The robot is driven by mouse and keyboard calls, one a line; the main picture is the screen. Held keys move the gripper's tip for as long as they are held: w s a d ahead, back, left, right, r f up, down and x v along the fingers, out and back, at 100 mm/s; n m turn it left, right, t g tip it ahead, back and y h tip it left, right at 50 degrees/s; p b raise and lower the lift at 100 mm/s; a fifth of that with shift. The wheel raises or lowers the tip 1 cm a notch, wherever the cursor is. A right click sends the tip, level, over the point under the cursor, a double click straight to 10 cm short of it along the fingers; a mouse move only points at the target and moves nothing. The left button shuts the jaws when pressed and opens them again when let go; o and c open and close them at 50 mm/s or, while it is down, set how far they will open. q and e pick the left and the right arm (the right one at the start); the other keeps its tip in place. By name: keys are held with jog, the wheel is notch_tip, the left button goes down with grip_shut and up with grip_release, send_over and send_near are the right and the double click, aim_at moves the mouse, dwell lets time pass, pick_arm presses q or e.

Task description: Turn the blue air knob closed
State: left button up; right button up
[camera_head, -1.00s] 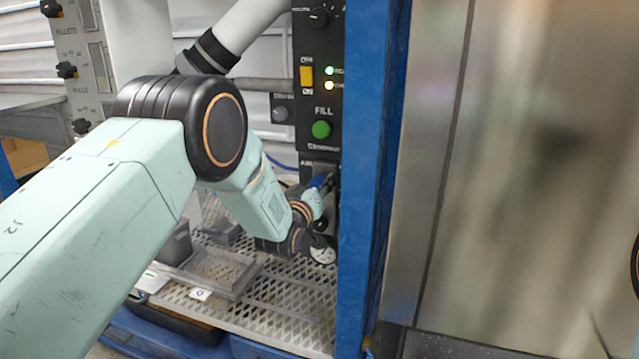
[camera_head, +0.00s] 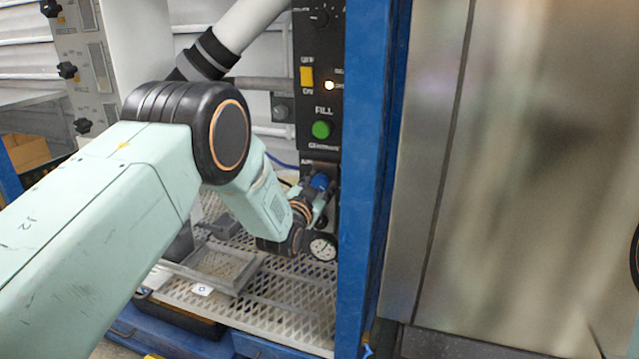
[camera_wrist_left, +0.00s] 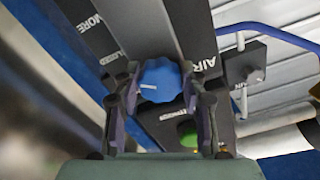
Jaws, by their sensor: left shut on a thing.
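The blue air knob (camera_head: 320,181) sits low on the black control panel, below the green button. In the left wrist view the knob (camera_wrist_left: 160,80) fills the space between the two fingers, and a small white mark shows on its lower face. My left gripper (camera_wrist_left: 159,84) is shut on the knob, one finger on each side. In the head view my left gripper (camera_head: 316,190) is small and partly hidden by its own wrist. The word AIR shows on the panel beside the knob in the wrist view. My right gripper is not in view.
A round gauge (camera_head: 323,247) is close below my left wrist. A blue upright post (camera_head: 368,180) stands just right of the panel. The green FILL button (camera_head: 321,129) and yellow switch (camera_head: 307,77) are above. A perforated metal shelf (camera_head: 290,305) lies below.

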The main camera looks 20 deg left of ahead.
pick_arm(q)
jog(key=shift+m, duration=1)
jog(key=o, duration=1.2)
jog(key=shift+c, duration=0.2)
jog(key=s, duration=1.2)
jog(key=shift+a, duration=0.2)
